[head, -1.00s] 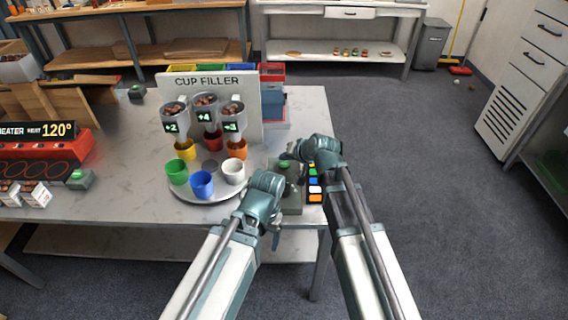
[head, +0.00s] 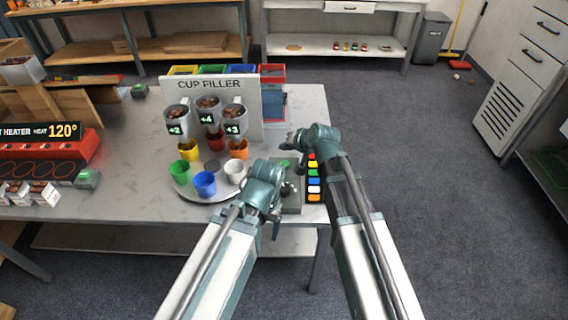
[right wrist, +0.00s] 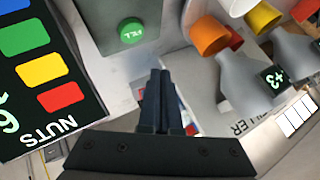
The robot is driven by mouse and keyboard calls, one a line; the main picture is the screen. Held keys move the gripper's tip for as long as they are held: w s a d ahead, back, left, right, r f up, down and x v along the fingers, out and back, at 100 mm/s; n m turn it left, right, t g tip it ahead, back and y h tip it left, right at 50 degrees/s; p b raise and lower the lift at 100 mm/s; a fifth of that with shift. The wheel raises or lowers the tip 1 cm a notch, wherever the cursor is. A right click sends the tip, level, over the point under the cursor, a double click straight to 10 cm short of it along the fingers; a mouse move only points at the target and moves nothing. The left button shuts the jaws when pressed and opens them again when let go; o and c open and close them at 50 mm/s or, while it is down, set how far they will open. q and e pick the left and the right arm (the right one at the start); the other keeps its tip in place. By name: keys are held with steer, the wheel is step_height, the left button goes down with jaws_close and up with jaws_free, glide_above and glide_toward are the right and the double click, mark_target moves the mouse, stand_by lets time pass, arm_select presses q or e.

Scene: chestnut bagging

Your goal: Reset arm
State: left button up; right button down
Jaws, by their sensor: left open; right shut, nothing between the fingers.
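In the head view my left gripper (head: 276,212) is at the front right of the table, by the grey box with the green button. It is open and partly hidden behind its own wrist. My right gripper (head: 291,138) is farther back, near the table's right edge, above the area behind the button box. In the right wrist view its black fingers (right wrist: 161,105) are shut together with nothing between them. The round green button (right wrist: 131,31) lies beyond the fingertips in that view. Neither gripper visibly holds anything.
The cup filler (head: 208,84) stands at the table's back. A round tray (head: 207,197) with green, blue and white cups is left of my left gripper. A colour panel (head: 315,170) is beside the button box. A red heater (head: 50,150) is far left. Open floor lies right.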

stand_by(0.3)
steer(key=s+n+g+p, duration=0.1)
steer(key=s, duration=0.2)
steer(key=s+f+n+g+h, duration=0.1)
steer(key=s, duration=0.3)
steer(key=s+f+g+h+p, duration=0.1)
steer(key=s, duration=0.3)
steer(key=shift+s+n+g+p, duration=0.2)
steer(key=shift+n+g+p, duration=0.1)
steer(key=shift+n, duration=0.1)
arm_select(q)
step_height(320, 180, up, 5)
steer(key=shift+f+p, duration=0.1)
steer(key=shift+p, duration=1)
arm_select(e)
steer(key=s+d+n+g+h, duration=0.1)
steer(key=s+d+g+h, duration=0.1)
steer(key=s, duration=0.5)
steer(key=s+d+n+g+h, duration=0.1)
steer(key=s+d+g+h, duration=0.1)
steer(key=s, duration=0.5)
steer(key=shift+s+d+n+h, duration=0.15)
steer(key=shift+d+n+h, duration=0.25)
steer(key=shift+d, duration=0.4)
steer(key=shift+r, duration=0.15)
